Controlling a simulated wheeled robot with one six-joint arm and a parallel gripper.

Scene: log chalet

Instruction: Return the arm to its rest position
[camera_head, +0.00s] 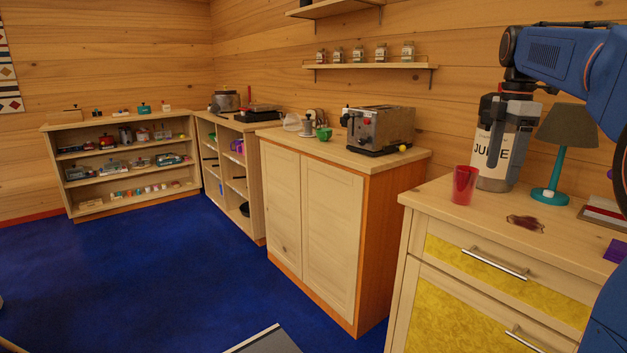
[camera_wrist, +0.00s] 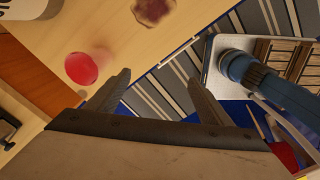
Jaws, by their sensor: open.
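My gripper (camera_head: 508,142) hangs from the blue arm at the right of the head view, over the wooden cabinet top. It is in front of a container labelled JUICE (camera_head: 482,150) and hides part of it and its label. In the wrist view my gripper (camera_wrist: 160,84) has its two dark fingers spread wide, with nothing between them. The arm is raised and reaches out over the cabinet from the right edge of the head view. Whether the gripper touches the container cannot be told.
A red cup (camera_head: 464,185) stands near the cabinet's left edge; it also shows in the wrist view (camera_wrist: 82,68). A dark red stain (camera_head: 525,222) lies on the top. A teal lamp (camera_head: 551,180) stands right of the container. The blue floor (camera_head: 150,270) at left is clear.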

